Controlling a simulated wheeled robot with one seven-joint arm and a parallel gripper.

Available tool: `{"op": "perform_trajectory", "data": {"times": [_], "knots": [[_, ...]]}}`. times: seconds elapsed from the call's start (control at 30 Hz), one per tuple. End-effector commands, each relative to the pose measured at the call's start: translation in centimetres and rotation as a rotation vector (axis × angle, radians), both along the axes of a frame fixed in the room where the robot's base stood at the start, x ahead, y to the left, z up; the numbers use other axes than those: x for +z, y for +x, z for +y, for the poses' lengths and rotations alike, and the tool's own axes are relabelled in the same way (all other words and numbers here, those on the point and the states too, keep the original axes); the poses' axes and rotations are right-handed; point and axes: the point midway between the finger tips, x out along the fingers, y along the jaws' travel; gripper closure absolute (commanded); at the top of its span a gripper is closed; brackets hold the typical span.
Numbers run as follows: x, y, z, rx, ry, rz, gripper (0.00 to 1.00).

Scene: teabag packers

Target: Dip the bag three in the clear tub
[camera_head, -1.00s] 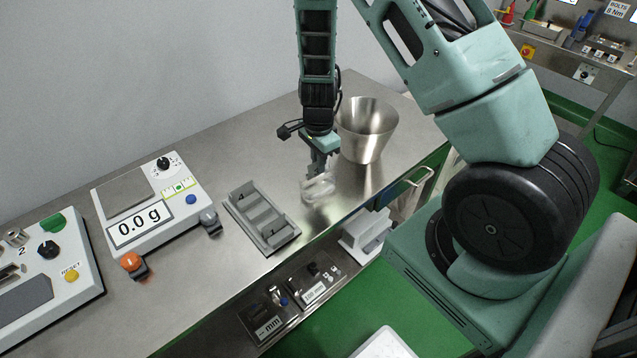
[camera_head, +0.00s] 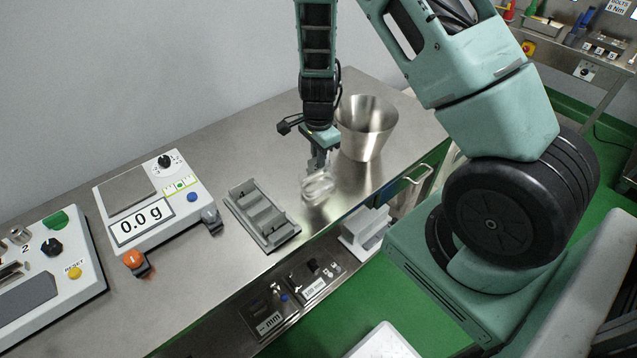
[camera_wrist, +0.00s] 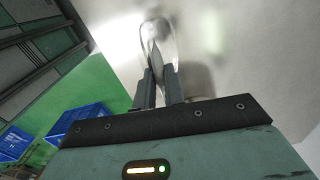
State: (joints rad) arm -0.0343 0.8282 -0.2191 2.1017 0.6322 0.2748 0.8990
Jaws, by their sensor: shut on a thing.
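My gripper (camera_head: 318,166) points down over the steel bench, between the grey slotted rack and the metal bucket. In the wrist view its two fingers (camera_wrist: 159,88) are close together, shut on a thin pale piece (camera_wrist: 155,58) that looks like the bag; its number cannot be read. A clear, see-through tub (camera_head: 318,188) shows right below my fingertips in the head view. In the wrist view its glassy outline (camera_wrist: 172,36) surrounds the far end of the thin piece. I cannot tell whether the piece touches the tub, or whether the tub rests on the bench.
The grey slotted rack (camera_head: 262,213) is left of my gripper. A scale reading 0.0 g (camera_head: 143,226) stands farther left. A metal bucket (camera_head: 364,128) stands close on the right. The bench's front edge is near the tub. Blue crates (camera_wrist: 78,119) are below.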

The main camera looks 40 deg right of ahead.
Motion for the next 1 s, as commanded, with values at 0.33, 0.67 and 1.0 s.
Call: {"op": "perform_trajectory", "data": {"times": [0.33, 0.67, 1.0], "knots": [[0.0, 0.0, 0.0, 0.000, 0.000, 0.000, 1.00], [2.1, 0.0, 0.0, 0.000, 0.000, 0.000, 1.00], [4.6, 0.0, 0.0, 0.000, 0.000, 0.000, 1.00]]}}
